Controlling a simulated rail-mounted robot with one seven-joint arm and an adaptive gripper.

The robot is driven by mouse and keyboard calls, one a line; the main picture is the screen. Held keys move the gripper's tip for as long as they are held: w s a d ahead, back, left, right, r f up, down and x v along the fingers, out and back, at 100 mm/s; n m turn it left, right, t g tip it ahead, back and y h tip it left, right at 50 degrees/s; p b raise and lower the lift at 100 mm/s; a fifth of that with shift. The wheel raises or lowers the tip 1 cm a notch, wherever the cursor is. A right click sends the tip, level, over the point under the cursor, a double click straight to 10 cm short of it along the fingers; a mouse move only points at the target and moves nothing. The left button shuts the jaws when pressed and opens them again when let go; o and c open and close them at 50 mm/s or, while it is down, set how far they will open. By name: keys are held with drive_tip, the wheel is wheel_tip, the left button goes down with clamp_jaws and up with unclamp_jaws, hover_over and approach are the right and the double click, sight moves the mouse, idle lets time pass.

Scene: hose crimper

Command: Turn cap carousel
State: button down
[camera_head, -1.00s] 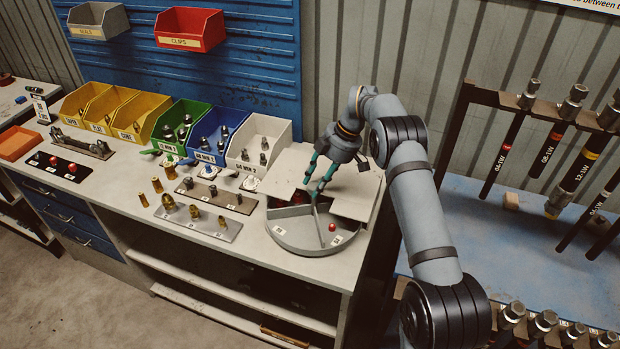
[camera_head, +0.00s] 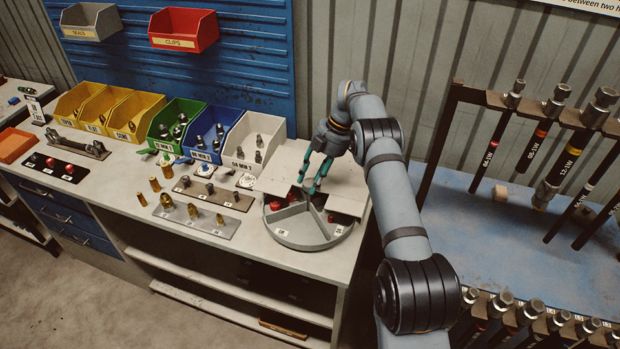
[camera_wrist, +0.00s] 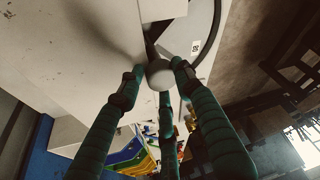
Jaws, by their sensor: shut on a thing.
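The cap carousel (camera_head: 298,228) is a round grey tray with dividers at the right end of the bench. A flat pale cover plate (camera_head: 345,198) hides its back part. Red caps (camera_head: 278,204) lie in its left and rear compartments, and a small red ball (camera_head: 331,218) sits at the right. My gripper (camera_head: 309,188), with green fingers, reaches down to the middle of the carousel. In the wrist view its fingertips are closed around a round grey knob (camera_wrist: 160,73). The knob is hidden in the head view.
Left of the carousel stand metal plates (camera_head: 195,215) with brass fittings. Behind are green, blue and white bins (camera_head: 250,145) of fittings. A rack of hanging hoses (camera_head: 545,165) stands to the right of my arm. The bench's front edge is close to the carousel.

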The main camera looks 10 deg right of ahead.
drive_tip(key=shift+a+r, duration=0.1)
drive_tip(key=shift+a, duration=0.4)
drive_tip(key=c, duration=1.3)
unclamp_jaws()
drive_tip(key=shift+s, duration=0.2)
drive_tip(key=shift+d, duration=0.1)
drive_tip(key=shift+d, duration=0.1)
